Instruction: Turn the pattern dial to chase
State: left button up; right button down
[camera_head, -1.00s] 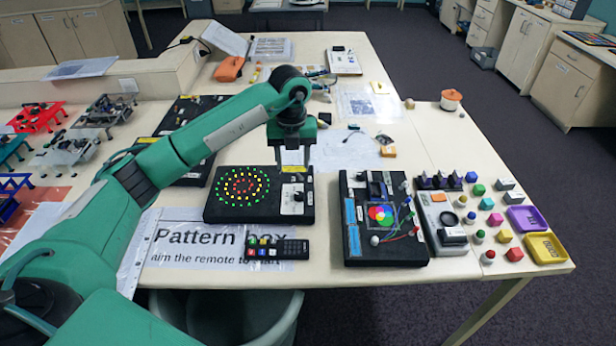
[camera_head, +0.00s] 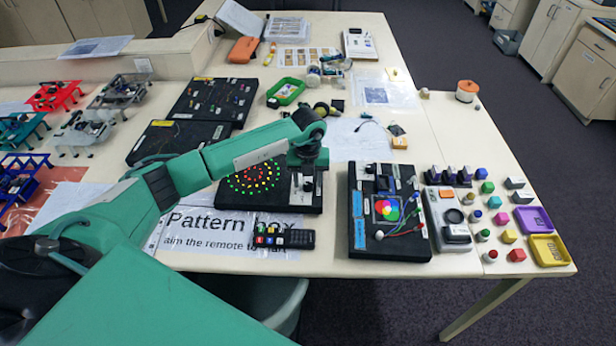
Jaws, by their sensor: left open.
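The pattern box is a black board (camera_head: 232,196) with rings of lit red, yellow and green dots (camera_head: 256,180) on its left. A pale panel with the pattern dial (camera_head: 308,187) is on its right. My left gripper (camera_head: 307,175) points down over that panel, right at the dial. Its fingers are small and partly hidden by the wrist, and I cannot tell whether they touch the dial. The gripper is open. The dial's markings are too small to read. My right gripper is not in view.
A black remote (camera_head: 285,238) lies on the "Pattern box" sheet (camera_head: 185,225) in front. To the right is a black board with a coloured disc (camera_head: 405,250). Colored blocks and a purple tray (camera_head: 537,220) stand farther right. Black circuit boards (camera_head: 215,100) lie behind my arm.

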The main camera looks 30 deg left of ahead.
pick_arm(q)
jog(key=shift+f, duration=0.45)
jog(key=shift+c, duration=0.2)
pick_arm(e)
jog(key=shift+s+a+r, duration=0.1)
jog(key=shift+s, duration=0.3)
pick_arm(q)
jog(key=c, duration=1)
jog(key=shift+o, duration=0.2)
jog(key=shift+n, duration=0.3)
jog(key=n+b, duration=0.1)
jog(key=n, duration=0.2)
jog(key=shift+n, duration=0.3)
jog(key=shift+n+b, duration=0.6)
jog(key=shift+n, duration=1.6)
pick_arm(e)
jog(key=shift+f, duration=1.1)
